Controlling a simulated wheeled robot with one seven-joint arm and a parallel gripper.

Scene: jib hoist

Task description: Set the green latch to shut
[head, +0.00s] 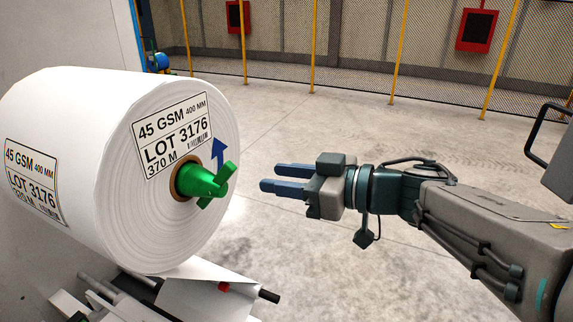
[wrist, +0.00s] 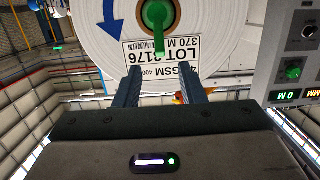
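The green latch (head: 203,181) sits in the brown core at the middle of the white roll's end face. Its bar slants from upper right to lower left in the head view. It also shows at the top of the wrist view (wrist: 158,42), partly cut off, with its bar pointing down. A blue arrow (head: 218,151) is on the roll face beside it. My gripper (head: 270,177) is right of the latch, apart from it and pointing toward the roll. Its two fingers are spread with nothing between them, as the wrist view also shows.
The big white roll (head: 85,165) carries lot labels and rests over a low machine frame (head: 110,300). A grey control panel (wrist: 297,45) with another green knob and lit displays is at the right of the wrist view. The floor right of the roll is clear, with a mesh fence behind.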

